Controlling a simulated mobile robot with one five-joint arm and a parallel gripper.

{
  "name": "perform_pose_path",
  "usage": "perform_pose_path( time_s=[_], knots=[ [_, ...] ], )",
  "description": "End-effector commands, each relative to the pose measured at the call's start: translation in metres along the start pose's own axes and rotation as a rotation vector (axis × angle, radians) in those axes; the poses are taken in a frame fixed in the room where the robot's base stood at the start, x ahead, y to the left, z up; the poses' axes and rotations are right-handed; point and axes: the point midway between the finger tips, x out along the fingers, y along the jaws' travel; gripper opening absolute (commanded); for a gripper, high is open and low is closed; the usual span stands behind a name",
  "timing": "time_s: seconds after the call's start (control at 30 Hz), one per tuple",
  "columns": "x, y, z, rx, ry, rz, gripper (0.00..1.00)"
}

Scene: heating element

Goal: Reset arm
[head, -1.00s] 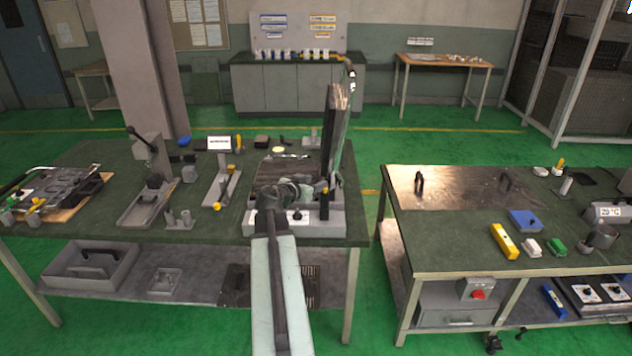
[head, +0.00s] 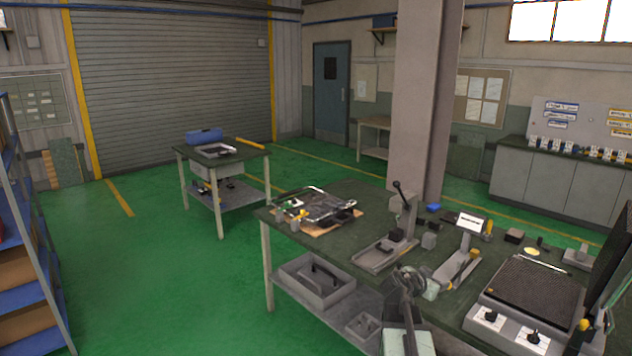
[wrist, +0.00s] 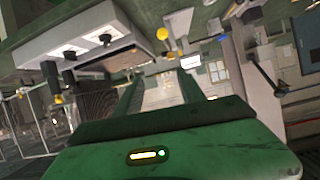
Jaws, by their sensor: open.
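My gripper (head: 408,283) is at the lower middle of the head view, in front of the bench and left of the heating unit. In the wrist view its two dark fingers stand apart with nothing between them (wrist: 160,88). The heating unit (head: 525,295) is a grey box with a dark mesh top and two black knobs on white dials. Its dark lid (head: 612,255) stands raised at the right edge, partly cut off. The unit's knobbed front (wrist: 92,48) shows tilted at the upper left of the wrist view.
The green bench (head: 355,192) holds a lever press (head: 395,240), a stand with a white display (head: 470,222) and a tray of parts (head: 318,205). A grey bin (head: 315,280) sits on its lower shelf. A pillar (head: 425,100) stands behind. Green floor (head: 160,260) is clear at left.

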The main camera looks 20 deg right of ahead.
Motion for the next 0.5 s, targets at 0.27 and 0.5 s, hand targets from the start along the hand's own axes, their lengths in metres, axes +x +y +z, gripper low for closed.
perform_pose_path(
  time_s=[0.27,0.5],
  knots=[
    [-0.152,-0.134,0.144,-0.218,-0.315,-0.209,0.47],
    [-0.305,-0.151,0.279,-0.638,-0.706,-0.402,0.47]
  ],
)
